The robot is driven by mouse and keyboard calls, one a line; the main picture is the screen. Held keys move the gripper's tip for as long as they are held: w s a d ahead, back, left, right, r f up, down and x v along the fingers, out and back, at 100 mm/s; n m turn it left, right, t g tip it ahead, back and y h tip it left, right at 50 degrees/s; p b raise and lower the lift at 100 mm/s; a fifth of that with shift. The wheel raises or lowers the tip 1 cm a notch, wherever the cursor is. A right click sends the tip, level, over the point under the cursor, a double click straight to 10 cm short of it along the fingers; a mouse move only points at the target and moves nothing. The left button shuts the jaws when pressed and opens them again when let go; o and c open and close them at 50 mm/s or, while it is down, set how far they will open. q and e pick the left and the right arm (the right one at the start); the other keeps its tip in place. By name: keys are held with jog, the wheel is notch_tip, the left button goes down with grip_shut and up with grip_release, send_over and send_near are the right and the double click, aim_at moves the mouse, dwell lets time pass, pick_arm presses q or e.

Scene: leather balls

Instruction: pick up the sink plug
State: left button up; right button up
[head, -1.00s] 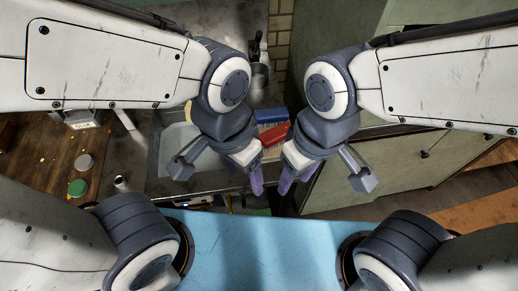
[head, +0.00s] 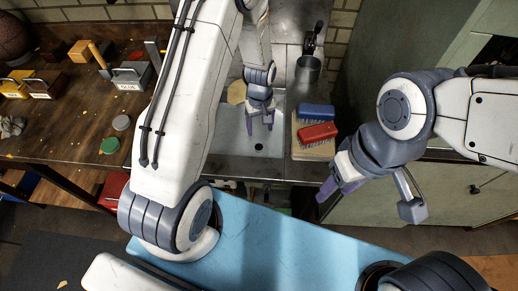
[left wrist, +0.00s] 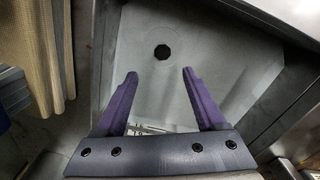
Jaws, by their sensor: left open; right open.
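A small dark round piece (head: 258,146) lies on the floor of the pale sink (head: 230,140). My left gripper (head: 259,125) reaches into the sink area, open and empty. In the left wrist view its two purple fingers (left wrist: 160,73) are spread, with the disc ahead between the fingertips and apart from them. My right gripper (head: 336,190) is open and empty in front of the counter, right of the sink.
A blue brush (head: 317,112) and a red brush (head: 318,132) sit on a board right of the sink. A metal cup (head: 308,69) stands behind them. A blue surface (head: 285,245) lies in front.

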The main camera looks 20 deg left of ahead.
pick_arm(q)
send_over(259, 146)
jog(key=f, duration=0.4)
jog(key=shift+w+d+f+p, duration=0.1)
jog(key=shift+w+f+p, duration=0.1)
jog(key=shift+f+p, duration=0.1)
jog(key=f, duration=0.1)
jog(key=f+p, duration=0.1)
jog(key=f, duration=0.2)
jog(key=shift+s+f+p, duration=0.15)
jog(key=shift+s+p, duration=0.1)
jog(key=shift+p, duration=0.1)
jog(key=shift+f, duration=0.55)
grip_shut()
